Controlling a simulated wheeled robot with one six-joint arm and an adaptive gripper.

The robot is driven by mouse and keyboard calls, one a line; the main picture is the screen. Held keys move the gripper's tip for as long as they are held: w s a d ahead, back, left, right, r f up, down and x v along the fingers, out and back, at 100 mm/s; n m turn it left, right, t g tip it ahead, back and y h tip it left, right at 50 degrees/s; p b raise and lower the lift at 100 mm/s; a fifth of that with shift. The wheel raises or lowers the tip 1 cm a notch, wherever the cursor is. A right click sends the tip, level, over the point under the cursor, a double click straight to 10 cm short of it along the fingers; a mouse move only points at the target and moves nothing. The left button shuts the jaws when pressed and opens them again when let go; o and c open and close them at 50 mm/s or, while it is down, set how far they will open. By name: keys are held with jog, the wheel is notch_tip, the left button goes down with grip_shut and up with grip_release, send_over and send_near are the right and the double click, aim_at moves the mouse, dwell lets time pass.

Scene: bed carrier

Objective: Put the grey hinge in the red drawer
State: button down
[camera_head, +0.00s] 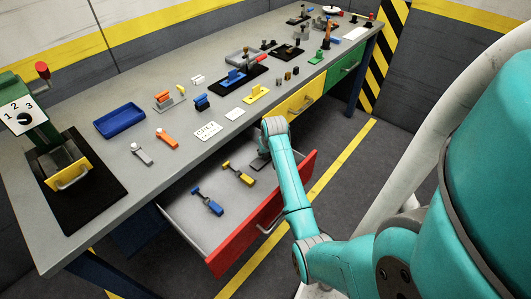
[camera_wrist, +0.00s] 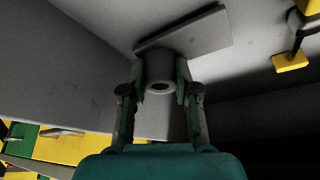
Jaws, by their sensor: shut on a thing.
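The red drawer (camera_head: 232,247) is pulled out below the bench, with its grey floor showing. My gripper (camera_wrist: 160,90) is shut on the grey hinge (camera_wrist: 190,34), a flat plate with a round barrel; the fingers grip the barrel. In the head view my arm reaches over the drawer's front, and my gripper is mostly hidden by my wrist. A dark grey shape under the wrist, over the drawer's far right part, is too small to make out. I cannot tell whether the hinge touches the drawer floor.
A blue tool (camera_head: 208,201) and a yellow tool (camera_head: 238,172) lie in the drawer; the yellow one also shows in the wrist view (camera_wrist: 290,62). The closed yellow drawer (camera_head: 300,100) is beside it. The bench top (camera_head: 95,165) above holds a blue tray (camera_head: 119,121) and several small parts.

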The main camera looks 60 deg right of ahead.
jog(key=shift+f, duration=0.4)
jog(key=c, duration=0.8)
grip_release()
jog(key=shift+o, duration=0.2)
jog(key=v, duration=1.2)
